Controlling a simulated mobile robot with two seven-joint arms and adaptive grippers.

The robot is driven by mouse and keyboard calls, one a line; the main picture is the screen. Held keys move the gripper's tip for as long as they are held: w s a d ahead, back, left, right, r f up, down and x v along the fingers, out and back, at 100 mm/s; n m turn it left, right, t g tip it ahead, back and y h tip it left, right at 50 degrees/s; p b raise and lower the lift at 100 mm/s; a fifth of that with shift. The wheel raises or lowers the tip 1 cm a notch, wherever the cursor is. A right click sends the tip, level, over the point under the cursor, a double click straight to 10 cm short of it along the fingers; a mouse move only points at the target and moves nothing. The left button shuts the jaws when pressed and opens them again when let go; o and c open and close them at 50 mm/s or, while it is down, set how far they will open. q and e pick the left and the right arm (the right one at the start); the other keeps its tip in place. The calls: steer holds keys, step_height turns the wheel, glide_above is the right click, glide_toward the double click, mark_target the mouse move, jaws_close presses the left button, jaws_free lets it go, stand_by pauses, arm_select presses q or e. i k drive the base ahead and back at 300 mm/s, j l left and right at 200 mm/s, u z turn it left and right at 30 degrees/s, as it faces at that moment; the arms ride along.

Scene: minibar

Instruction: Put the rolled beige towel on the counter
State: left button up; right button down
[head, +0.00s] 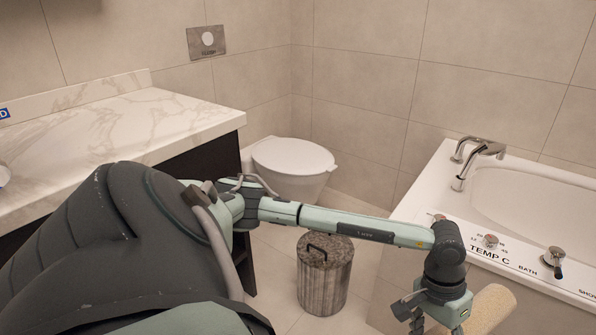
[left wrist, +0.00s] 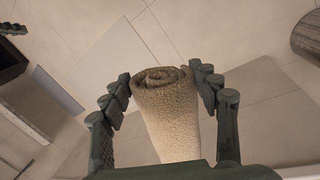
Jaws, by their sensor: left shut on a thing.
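The rolled beige towel (left wrist: 167,112) is held between the fingers of my left gripper (left wrist: 162,85) in the left wrist view, its spiral end facing away from the palm. In the head view the towel (head: 489,308) shows at the lower right, beside the bathtub, with my left gripper (head: 430,312) at its left side, partly cut off by the frame edge. The gripper is shut on the towel. The white marble counter (head: 120,125) is at the left of the head view, far from the towel. My right gripper is not in view.
A bathtub (head: 450,205) with taps stands at the right. A lidded grey bin (head: 325,275) is on the floor in the middle, below my left arm. A closed toilet (head: 292,160) is behind it. The visible counter top is mostly clear.

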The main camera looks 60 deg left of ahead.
mark_target(148, 127)
steer(key=u, duration=1.55)
